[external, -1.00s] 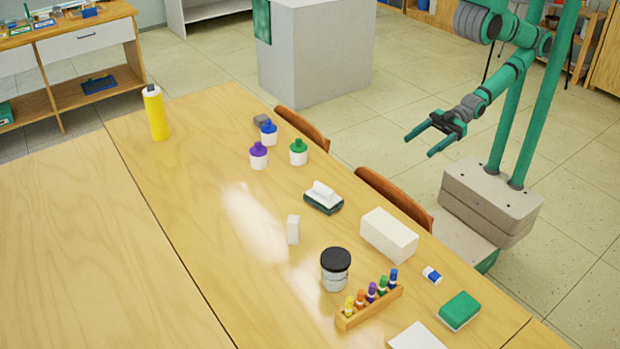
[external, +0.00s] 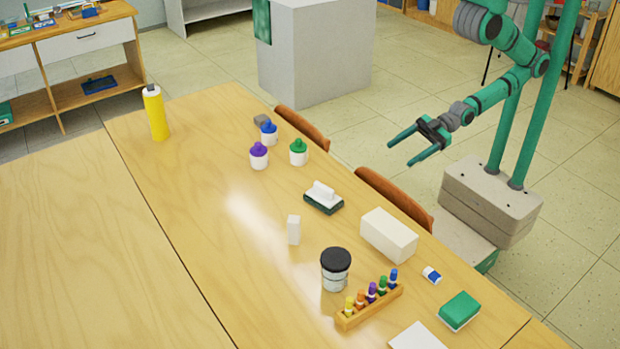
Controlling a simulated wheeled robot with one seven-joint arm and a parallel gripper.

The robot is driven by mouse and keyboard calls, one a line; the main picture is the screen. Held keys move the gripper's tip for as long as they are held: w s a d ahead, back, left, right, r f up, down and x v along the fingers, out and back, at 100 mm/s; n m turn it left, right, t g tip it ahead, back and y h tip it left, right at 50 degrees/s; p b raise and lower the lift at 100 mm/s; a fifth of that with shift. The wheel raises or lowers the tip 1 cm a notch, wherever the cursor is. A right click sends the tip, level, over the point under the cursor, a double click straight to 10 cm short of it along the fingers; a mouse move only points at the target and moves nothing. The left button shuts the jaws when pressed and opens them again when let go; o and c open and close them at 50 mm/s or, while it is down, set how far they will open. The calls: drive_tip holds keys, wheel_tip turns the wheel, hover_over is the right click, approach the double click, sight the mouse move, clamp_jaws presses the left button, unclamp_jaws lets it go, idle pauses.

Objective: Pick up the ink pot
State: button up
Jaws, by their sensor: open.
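A clear jar with a black lid (external: 335,270) stands upright on the wooden table; it looks most like the ink pot, though I cannot tell for sure. Small white pots with a purple cap (external: 258,157), a blue cap (external: 268,134) and a green cap (external: 298,153) stand farther back. My gripper (external: 402,153) is open and empty. It is in the air by the table's right side, over the chair side, pointing left towards the table. It is apart from every pot and from the jar.
Around the jar are a marker rack (external: 370,306), a white box (external: 388,236), a small white block (external: 293,230) and a green sponge (external: 459,311). An eraser (external: 323,198) lies mid-table. Chair backs (external: 395,198) line the right edge. The table's left half (external: 80,240) is clear.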

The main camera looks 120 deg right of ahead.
drive_tip(key=shift+m+g+h, duration=0.3)
drive_tip(key=shift+g+h, duration=0.3)
drive_tip(key=w+d+f, duration=0.1)
drive_tip(key=w+d, duration=0.1)
drive_tip(key=w+d+f, duration=0.2)
drive_tip(key=w, duration=0.1)
drive_tip(key=w+d+f, duration=0.1)
drive_tip(key=w+d, duration=0.1)
drive_tip(key=shift+w+d+f, duration=0.15)
drive_tip(key=shift+w, duration=0.1)
drive_tip(key=shift+y, duration=0.4)
drive_tip(key=w+d, duration=0.6)
drive_tip(key=shift+f, duration=0.35)
drive_tip(key=t+y, duration=0.1)
drive_tip(key=y, duration=0.1)
approach(292, 158)
drive_tip(key=shift+d+f, duration=0.1)
drive_tip(key=shift+d, duration=0.05)
drive_tip(key=x, duration=1)
drive_tip(key=shift+w, duration=0.4)
drive_tip(key=shift+c, duration=0.3)
clamp_jaws()
